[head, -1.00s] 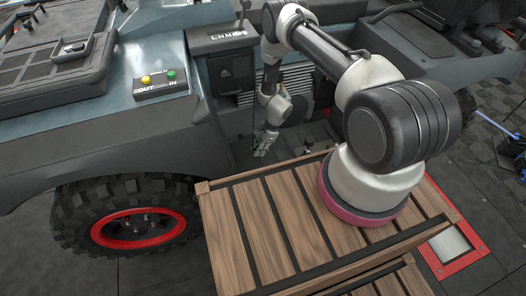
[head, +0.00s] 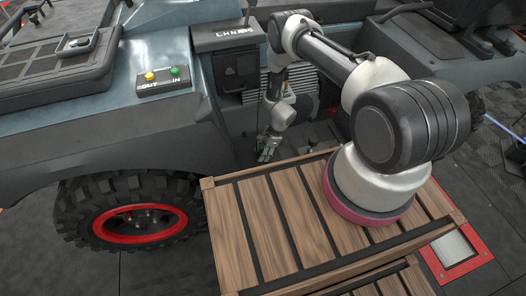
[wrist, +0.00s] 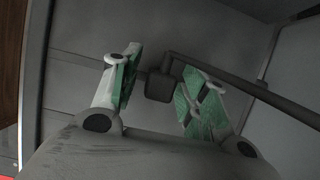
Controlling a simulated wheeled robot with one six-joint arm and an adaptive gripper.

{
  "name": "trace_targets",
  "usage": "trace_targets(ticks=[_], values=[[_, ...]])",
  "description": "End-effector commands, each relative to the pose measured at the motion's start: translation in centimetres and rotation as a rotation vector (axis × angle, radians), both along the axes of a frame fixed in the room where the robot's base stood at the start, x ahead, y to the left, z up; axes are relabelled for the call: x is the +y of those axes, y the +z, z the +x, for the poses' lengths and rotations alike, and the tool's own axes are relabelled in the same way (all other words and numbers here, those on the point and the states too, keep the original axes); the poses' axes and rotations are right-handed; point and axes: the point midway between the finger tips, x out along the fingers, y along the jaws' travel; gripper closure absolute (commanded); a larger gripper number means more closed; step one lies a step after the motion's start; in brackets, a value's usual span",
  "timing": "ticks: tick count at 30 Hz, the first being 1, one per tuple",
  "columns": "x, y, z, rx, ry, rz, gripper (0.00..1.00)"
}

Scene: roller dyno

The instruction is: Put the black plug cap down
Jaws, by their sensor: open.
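My gripper (head: 266,157) hangs low in the opening of the vehicle's side, beyond the wooden slatted platform. In the wrist view its two fingers with green pads (wrist: 158,72) stand apart. A small dark block (wrist: 159,86) shows between or beyond them, beside a dark bent rod; I cannot tell whether this is the black plug cap or a fixed part such as a pedal. I cannot tell whether the pads touch it. No plug cap can be made out in the head view.
The wooden platform (head: 258,235) carries my arm's base. A button box (head: 164,83) with yellow and green buttons sits on the vehicle's fender. A dark rod (wrist: 225,82) crosses right of the fingers in the wrist view. Grey panels surround the gripper closely.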

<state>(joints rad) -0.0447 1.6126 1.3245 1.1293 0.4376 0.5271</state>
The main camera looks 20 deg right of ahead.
Motion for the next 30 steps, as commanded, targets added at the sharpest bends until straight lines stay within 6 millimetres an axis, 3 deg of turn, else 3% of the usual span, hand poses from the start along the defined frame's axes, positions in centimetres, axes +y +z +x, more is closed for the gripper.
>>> trace_targets(ticks=[4,8,15,21,30], values=[[0.0,0.4,0.0,0.000,0.000,0.000,0.56],[-0.7,2.1,0.1,0.000,-0.002,0.000,0.56],[-2.8,7.2,0.2,-0.001,-0.002,0.001,0.56],[-4.1,10.4,0.1,0.000,-0.001,0.001,0.56],[-4.6,11.8,0.1,-0.001,0.003,0.001,0.56]])
